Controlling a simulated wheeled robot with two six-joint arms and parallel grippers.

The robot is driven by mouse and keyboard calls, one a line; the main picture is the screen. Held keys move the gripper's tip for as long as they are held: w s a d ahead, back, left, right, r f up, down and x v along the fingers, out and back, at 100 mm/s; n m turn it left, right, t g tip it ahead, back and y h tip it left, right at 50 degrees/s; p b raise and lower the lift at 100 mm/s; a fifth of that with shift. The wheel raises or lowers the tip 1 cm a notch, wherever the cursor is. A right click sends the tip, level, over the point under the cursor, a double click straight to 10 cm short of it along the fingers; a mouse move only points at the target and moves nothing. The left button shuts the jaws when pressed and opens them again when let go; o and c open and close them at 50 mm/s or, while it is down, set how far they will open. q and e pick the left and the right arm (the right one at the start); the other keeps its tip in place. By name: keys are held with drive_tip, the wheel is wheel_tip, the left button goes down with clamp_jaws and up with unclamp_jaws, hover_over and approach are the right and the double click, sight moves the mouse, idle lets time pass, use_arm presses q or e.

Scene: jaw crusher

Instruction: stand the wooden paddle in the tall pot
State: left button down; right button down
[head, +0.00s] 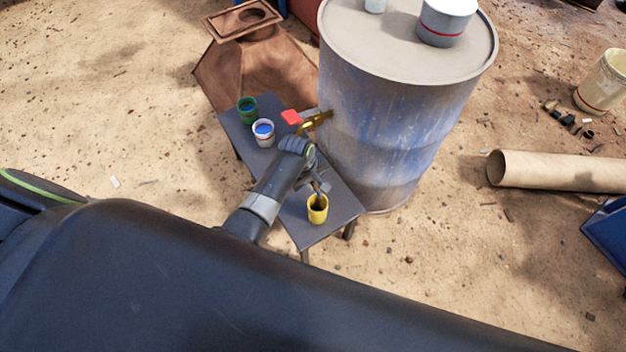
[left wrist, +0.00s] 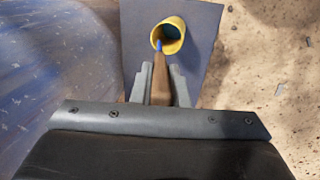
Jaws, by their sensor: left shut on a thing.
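A yellow pot (head: 317,215) stands upright near the front end of the small dark table; it looks like the tall pot. It also shows in the left wrist view (left wrist: 180,47), with a dark inside. My left gripper (head: 319,187) is just behind and above the pot. In the left wrist view its two fingers (left wrist: 160,88) are shut on the brown wooden paddle (left wrist: 160,82). The paddle's blue end overlaps the pot's mouth; how deep it reaches inside I cannot tell. My right gripper is not in view.
On the table (head: 291,227) stand a green pot (head: 247,113) and a white pot (head: 264,138). A red-and-brass tool (head: 314,123) lies by the large drum (head: 390,120), which stands close to the table's right side. A cardboard tube (head: 555,172) lies on the sand.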

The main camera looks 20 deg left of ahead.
use_arm(q)
drive_tip(key=b+x, duration=0.3)
drive_tip(key=shift+s+a+f, duration=0.2)
drive_tip(key=shift+s, duration=0.1)
drive_tip(key=s+a+b+x, duration=0.1)
drive_tip(key=b+x, duration=0.4)
drive_tip(key=x, duration=0.4)
drive_tip(key=shift+b, duration=0.35)
drive_tip(key=shift+s+a+f, duration=0.15)
drive_tip(key=c, duration=1.3)
unclamp_jaws()
drive_tip(key=shift+c, duration=0.2)
drive_tip(key=p+v, duration=0.3)
drive_tip(key=v, duration=1.4)
drive_tip(key=shift+r+p, duration=0.2)
drive_tip(key=shift+p, duration=0.2)
drive_tip(key=shift+a, duration=0.1)
